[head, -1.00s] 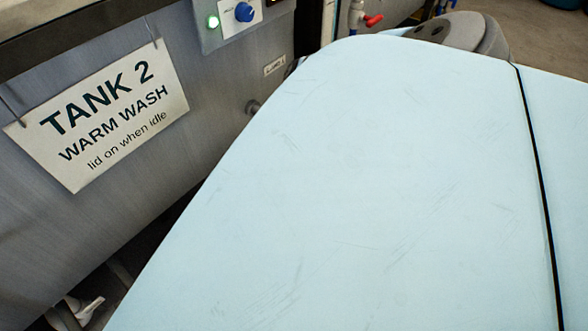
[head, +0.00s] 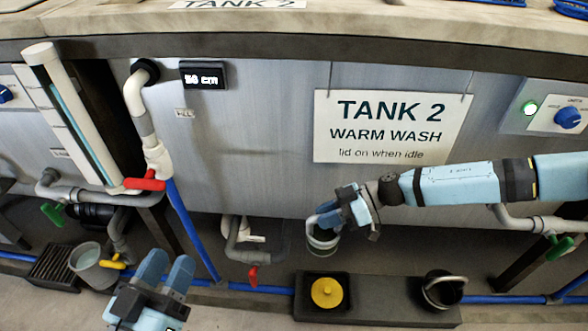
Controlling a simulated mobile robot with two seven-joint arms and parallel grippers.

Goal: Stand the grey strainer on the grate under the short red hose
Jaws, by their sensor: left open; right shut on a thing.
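My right gripper (head: 328,215) is shut on the rim of a small grey, round, cup-like vessel (head: 321,241), likely the strainer. It holds it upright, apart from the floor, in front of the tank below the TANK 2 sign. The gripper hides part of it. My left gripper (head: 167,267) is open and empty at the lower left. A dark slotted grate (head: 52,264) lies on the floor at the far left. No clear red hose shows; the red parts seen are valve handles.
A grey cup (head: 92,266) stands beside the grate, by a yellow handle (head: 112,262). Red handles (head: 145,184) (head: 252,276) sit on pipes. A dark plinth (head: 385,296) carries a yellow round thing (head: 326,292) and a black handled pot (head: 443,289). A blue pipe (head: 260,287) runs along the floor.

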